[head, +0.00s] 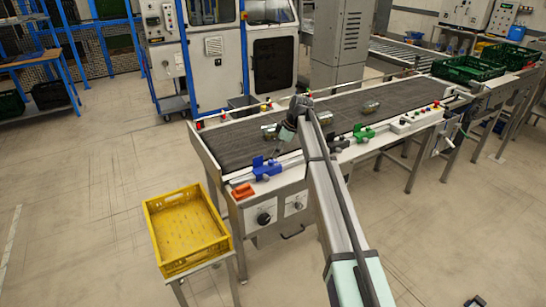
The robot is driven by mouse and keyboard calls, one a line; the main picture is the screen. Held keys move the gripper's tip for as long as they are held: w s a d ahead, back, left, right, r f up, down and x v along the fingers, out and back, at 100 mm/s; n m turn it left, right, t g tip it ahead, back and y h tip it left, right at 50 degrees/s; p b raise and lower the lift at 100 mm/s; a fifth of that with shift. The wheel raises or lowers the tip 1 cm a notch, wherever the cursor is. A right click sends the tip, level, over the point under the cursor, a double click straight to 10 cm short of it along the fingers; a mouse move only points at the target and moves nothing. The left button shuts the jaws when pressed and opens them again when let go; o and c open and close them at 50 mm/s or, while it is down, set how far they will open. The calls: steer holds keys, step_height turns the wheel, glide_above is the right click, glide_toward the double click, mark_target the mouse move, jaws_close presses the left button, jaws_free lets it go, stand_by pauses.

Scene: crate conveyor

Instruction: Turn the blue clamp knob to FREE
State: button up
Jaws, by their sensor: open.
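The blue clamp (266,168) sits on the rail along the front edge of the conveyor, near its left end. Its knob is too small here to make out clearly, and its setting cannot be read. My gripper (279,151) is open, just above and to the right of the blue clamp. It looks apart from the clamp, with nothing seen between its fingers. My arm comes in from the lower right and hides part of the rail and belt.
A green clamp (363,133) sits farther right on the rail. Metal cylinders lie on the belt (330,105), one (371,106) near the middle. An orange-red block (243,191) is at the conveyor's front left corner. A yellow crate (160,252) stands on a low stand at left.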

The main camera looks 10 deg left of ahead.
mark_target(272, 161)
steer(key=shift+p+x, duration=0.6)
steer(key=shift+x, duration=2.15)
jaws_close()
